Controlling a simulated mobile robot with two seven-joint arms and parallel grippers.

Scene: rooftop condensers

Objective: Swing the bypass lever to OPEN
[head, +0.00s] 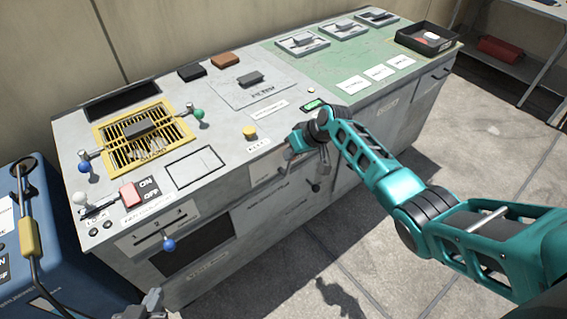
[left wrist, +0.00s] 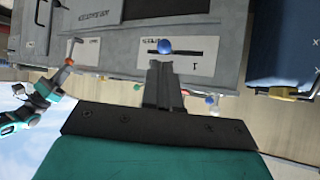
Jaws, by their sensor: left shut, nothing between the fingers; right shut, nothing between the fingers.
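A lever with a blue ball knob (head: 168,244) sticks out of a slotted plate (head: 150,229) on the console's front face. I cannot read which label marks the bypass lever. In the left wrist view the blue knob (left wrist: 165,46) sits at the dark slot, just beyond my left fingertips. My left gripper (head: 150,300) is at the bottom edge of the head view, below and apart from the knob; its fingers (left wrist: 162,66) are shut and empty. My right gripper (head: 316,186) is shut and empty near the front face, right of the middle.
The console top carries a yellow grating (head: 145,140), another blue-knobbed lever (head: 85,167), a green-knobbed one (head: 198,114), a red switch (head: 130,194) and a yellow button (head: 249,132). A blue unit (head: 70,255) stands at the left. Paved floor in front is clear.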

